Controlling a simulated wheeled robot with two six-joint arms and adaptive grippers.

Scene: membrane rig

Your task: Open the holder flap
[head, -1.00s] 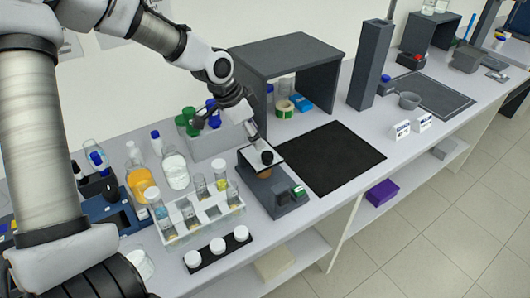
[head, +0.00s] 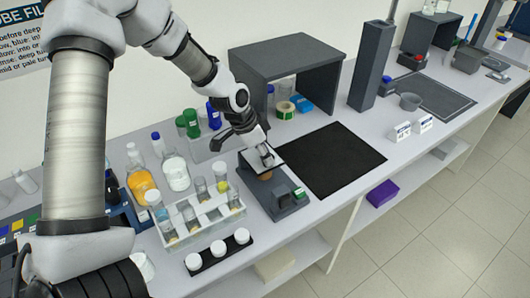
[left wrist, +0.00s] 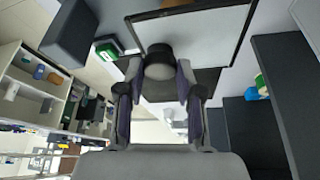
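The holder (head: 287,203) is a dark grey block with a green part, standing on the bench left of the black mat. Its flap (head: 249,159) is a pale plate with a dark edge, lying over the holder top with an orange-brown part just below it. My left gripper (head: 267,158) is over the flap. In the left wrist view, its fingers (left wrist: 160,68) stand on either side of a black round knob (left wrist: 160,52) on the flap (left wrist: 205,45); they look open, with slight gaps at the knob. My right gripper is not in view.
A white rack (head: 205,222) with vials and a black strip of white-capped jars (head: 218,249) stand to the left and front. Bottles stand behind them. A dark open-fronted box (head: 285,53) stands behind. The black mat (head: 335,160) is clear.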

